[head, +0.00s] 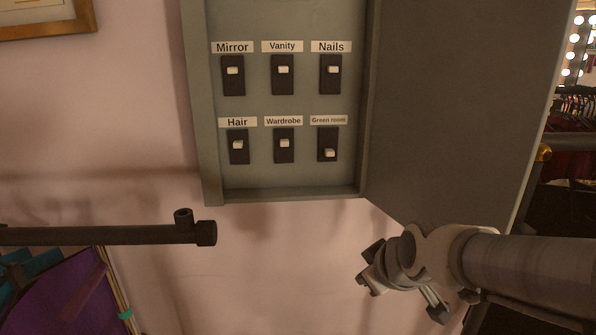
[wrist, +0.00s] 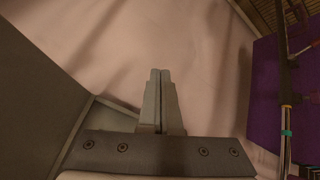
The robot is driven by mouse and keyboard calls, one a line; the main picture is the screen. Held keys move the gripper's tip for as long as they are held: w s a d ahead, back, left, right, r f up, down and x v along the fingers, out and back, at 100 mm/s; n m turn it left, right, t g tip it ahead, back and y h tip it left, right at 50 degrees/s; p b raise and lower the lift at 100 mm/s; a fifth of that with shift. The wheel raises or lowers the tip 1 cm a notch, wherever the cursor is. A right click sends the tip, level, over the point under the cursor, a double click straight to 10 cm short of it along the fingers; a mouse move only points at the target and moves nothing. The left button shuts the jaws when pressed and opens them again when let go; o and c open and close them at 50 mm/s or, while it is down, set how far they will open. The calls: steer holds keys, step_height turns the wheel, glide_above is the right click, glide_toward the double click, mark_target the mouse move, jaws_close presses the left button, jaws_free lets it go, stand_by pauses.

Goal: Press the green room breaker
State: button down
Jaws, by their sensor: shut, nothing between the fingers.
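The green room breaker (head: 328,145) is at the lower right of the panel in the head view, under its "Green room" label. Its white toggle sits low in the dark plate, while the toggles of the other breakers sit higher. My gripper (head: 372,268) is below and to the right of the breaker, under the cabinet's lower edge and near the open door, apart from the panel. In the wrist view its fingers (wrist: 160,76) are shut together with nothing between them, against pink wall. The breaker does not show in the wrist view.
The grey cabinet (head: 211,150) has its door (head: 445,110) open to the right, above my arm. A dark rail (head: 110,235) ends below the cabinet at left. A purple item (head: 65,295) is lower left. The wall below the cabinet is clear.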

mark_target(329, 153)
steer(key=w+d+f+n+t+h+b, duration=0.2)
steer(key=w+d+f+n+t, duration=0.15)
steer(key=w+n, duration=0.3)
steer(key=w+d+f+n+t+h+b, duration=0.2)
steer(key=w+d+f+n, duration=0.15)
steer(key=w+n, duration=0.3)
steer(key=w+a+r+n+t+y+b, duration=0.2)
steer(key=a+r+n+t, duration=0.5)
steer(key=n, duration=0.9)
step_height(329, 153, up, 3)
steer(key=shift+w+a+n+y, duration=0.3)
steer(key=shift+w+a+y, duration=0.3)
steer(key=shift+w+a, duration=0.45)
steer(key=shift+d, duration=0.1)
steer(key=x, duration=1)
steer(key=shift+r+p, duration=0.15)
steer(key=shift+p, duration=0.25)
step_height(329, 153, up, 3)
steer(key=shift+f+p, duration=0.15)
steer(key=shift+p, duration=0.35)
steer(key=shift+r, duration=0.65)
